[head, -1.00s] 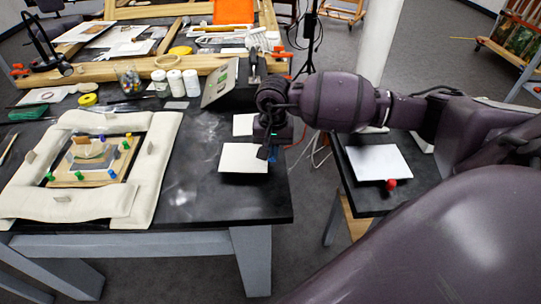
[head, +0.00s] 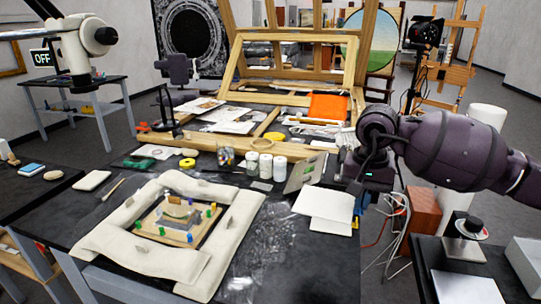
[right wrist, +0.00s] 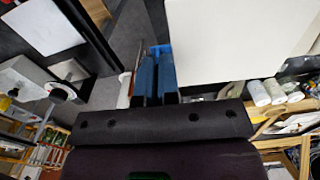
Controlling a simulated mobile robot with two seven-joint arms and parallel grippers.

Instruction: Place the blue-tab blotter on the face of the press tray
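My right gripper (head: 358,200) comes in from the right above the near table's right edge. In the right wrist view its fingers (right wrist: 157,75) are close together on a blue tab (right wrist: 160,49) at the edge of a large white sheet, the blotter (right wrist: 235,40). In the head view this sheet (head: 322,203) is beside the fingers and overlaps a second white sheet (head: 332,229) in view. A flat white panel (head: 467,288) lies on the right side table; I cannot tell whether it is the press tray.
A padded cream frame (head: 110,240) surrounds a pegged board (head: 180,222) on the table. Several white jars (head: 265,165) and an upright panel (head: 303,172) stand behind the sheets. A black-knobbed weight (head: 466,232) stands on the right side table. A floor gap separates the tables.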

